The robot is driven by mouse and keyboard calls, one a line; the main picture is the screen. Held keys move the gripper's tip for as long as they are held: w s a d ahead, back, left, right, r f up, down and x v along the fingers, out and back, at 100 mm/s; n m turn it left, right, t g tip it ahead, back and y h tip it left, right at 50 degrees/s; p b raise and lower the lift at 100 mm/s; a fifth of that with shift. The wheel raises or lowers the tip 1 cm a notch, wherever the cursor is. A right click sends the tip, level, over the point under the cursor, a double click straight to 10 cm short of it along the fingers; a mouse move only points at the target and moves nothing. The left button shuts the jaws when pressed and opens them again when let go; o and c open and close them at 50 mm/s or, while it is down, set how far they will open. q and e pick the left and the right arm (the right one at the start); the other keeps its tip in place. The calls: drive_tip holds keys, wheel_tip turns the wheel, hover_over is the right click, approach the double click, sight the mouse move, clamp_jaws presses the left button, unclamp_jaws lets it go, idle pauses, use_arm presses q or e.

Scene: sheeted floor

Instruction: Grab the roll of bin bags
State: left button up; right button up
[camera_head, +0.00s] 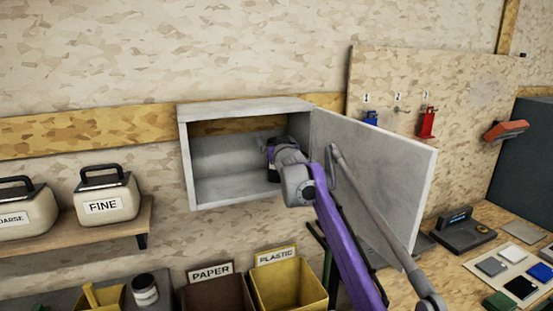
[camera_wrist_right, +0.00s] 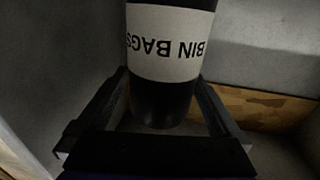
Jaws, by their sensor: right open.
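The roll of bin bags (camera_wrist_right: 165,100) is a dark cylinder with a pale label reading BIN BAGS, upside down in the right wrist view. It stands between the two fingers of my right gripper (camera_wrist_right: 163,82). The fingers are open, one on each side of the roll; I cannot tell whether either touches it. In the head view my right gripper (camera_head: 273,160) reaches into the open grey wall cabinet (camera_head: 245,107), and my wrist largely hides the roll there. My left gripper is not in view.
The cabinet door (camera_head: 385,165) stands open to the right, close beside my right arm. A shelf (camera_head: 100,232) with labelled canisters is at left. PAPER (camera_head: 212,272) and PLASTIC (camera_head: 276,257) bins stand below. A workbench (camera_head: 490,215) with small items is at right.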

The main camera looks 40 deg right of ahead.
drive_tip(key=shift+w, duration=0.2)
drive_tip(key=shift+s, duration=0.15)
drive_tip(key=shift+c, duration=0.7)
clamp_jaws()
